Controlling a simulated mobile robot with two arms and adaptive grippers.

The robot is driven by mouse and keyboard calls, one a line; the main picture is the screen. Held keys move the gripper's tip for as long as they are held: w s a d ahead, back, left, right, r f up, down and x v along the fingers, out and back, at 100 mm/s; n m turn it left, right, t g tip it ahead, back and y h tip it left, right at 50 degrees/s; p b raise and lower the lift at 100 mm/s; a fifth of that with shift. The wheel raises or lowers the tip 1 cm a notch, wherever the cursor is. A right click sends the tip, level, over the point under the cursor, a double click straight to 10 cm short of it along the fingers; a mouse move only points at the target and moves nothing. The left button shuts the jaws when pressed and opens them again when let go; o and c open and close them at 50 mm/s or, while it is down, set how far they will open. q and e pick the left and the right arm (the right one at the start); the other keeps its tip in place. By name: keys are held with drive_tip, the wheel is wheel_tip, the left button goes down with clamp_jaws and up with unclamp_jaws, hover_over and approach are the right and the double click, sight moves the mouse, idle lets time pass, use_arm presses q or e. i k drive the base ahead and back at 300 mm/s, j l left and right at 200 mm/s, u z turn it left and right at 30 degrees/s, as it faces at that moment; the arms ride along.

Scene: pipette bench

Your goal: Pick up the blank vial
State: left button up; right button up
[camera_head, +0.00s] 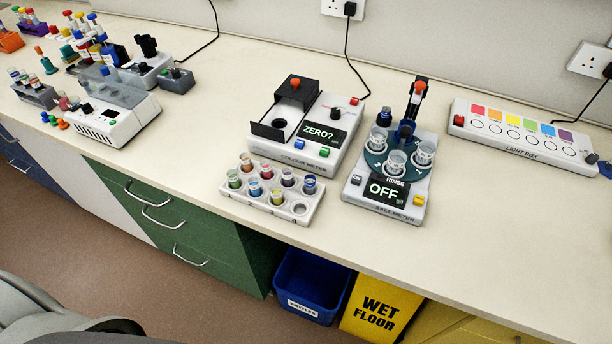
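A white rack (263,204) in the middle of the bench holds several small vials with coloured contents or bands. Among them are a green one (234,179), a purple one (287,177) and a blue one (309,185). The rack's front right hole (299,208) looks empty. I cannot tell which vial is the blank; any labels are too small to read. Behind the rack stands the colour meter (308,132), its dark lid raised over a round well (281,123) and its screen showing "ZERO?". Neither gripper is in view.
Right of the rack is a salt meter (383,208) reading OFF, with glass cups on a round platform. A light box (520,132) lies at right. Another white device (114,117) and bottles crowd the left. Bench between it and the rack is clear. A blue bin (309,282) stands below.

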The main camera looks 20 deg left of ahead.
sight(310, 178)
drive_tip(key=l+u, duration=0.1)
drive_tip(key=l, duration=0.35)
drive_tip(key=k+l+u, duration=0.15)
drive_tip(key=l, duration=0.3)
drive_tip(key=k+l+u, duration=0.1)
drive_tip(key=l, duration=0.3)
drive_tip(key=k+l+u, duration=0.15)
drive_tip(key=l, duration=0.3)
